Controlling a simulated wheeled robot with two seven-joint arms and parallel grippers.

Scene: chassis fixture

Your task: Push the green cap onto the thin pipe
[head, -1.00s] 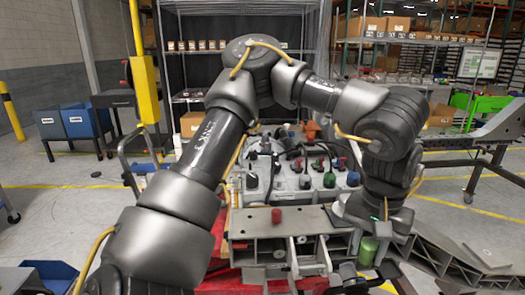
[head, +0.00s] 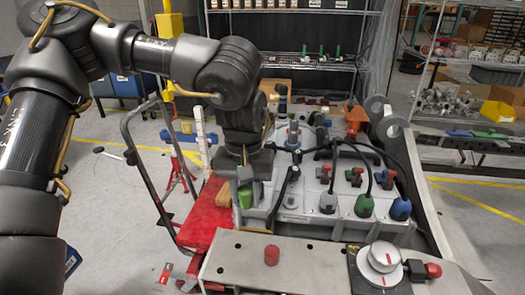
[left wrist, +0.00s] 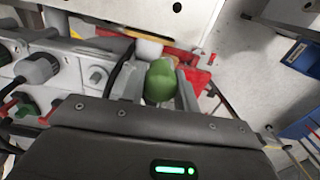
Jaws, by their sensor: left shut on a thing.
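My left gripper (head: 243,198) points down from the arm at the left. It is shut on the green cap (head: 246,196), over the left side of the grey fixture next to the red surface. In the left wrist view the cap (left wrist: 160,82) sits between the two fingers (left wrist: 160,92). A pale rounded piece (left wrist: 149,48) shows just beyond the cap; I cannot tell whether it is the thin pipe or whether the cap touches it. I cannot pick out the thin pipe for certain in the head view. My right gripper is not in view.
The fixture carries black, green and blue plugs with cables (head: 364,205) right of the gripper. A red surface (head: 207,218) and a black tube frame (head: 150,170) stand at left.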

